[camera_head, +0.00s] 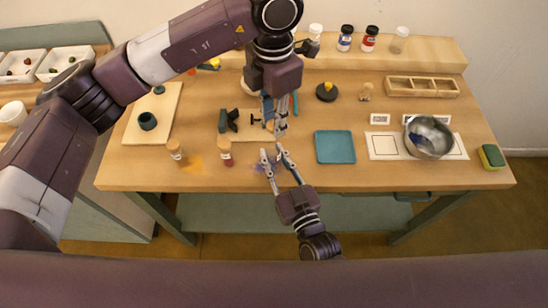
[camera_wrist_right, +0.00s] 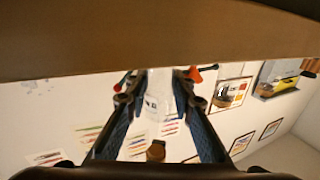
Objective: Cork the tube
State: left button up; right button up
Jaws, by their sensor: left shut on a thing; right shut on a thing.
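My left gripper (camera_head: 281,132) reaches down from above at the middle of the table. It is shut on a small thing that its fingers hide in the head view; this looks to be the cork. My right gripper (camera_head: 272,158) comes in from the front edge, its fingertips just below and close to the left gripper's. In the right wrist view its fingers close on a pale, clear tube (camera_wrist_right: 159,97). A small brown piece (camera_wrist_right: 155,150), apparently the cork, shows in line with the tube and apart from it. Whether they are exactly aligned I cannot tell.
Two corked tubes, one orange (camera_head: 176,151) and one red (camera_head: 226,153), stand to the left. A teal tray (camera_head: 335,147) and a metal bowl (camera_head: 429,138) lie to the right. Several jars, one of them red (camera_head: 369,39), stand on the back shelf.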

dwell(0.3)
pick_arm(q)
send_over(274, 144)
jog(key=s, duration=0.1)
jog(key=shift+s+f, duration=0.2)
jog(key=shift+f, duration=2.3)
jog(key=shift+f, duration=0.9)
jog(key=shift+f, duration=0.35)
jog(key=shift+s+f, duration=0.1)
jog(key=shift+f, duration=0.4)
jog(key=shift+r, duration=0.1)
jog(key=shift+r, duration=0.45)
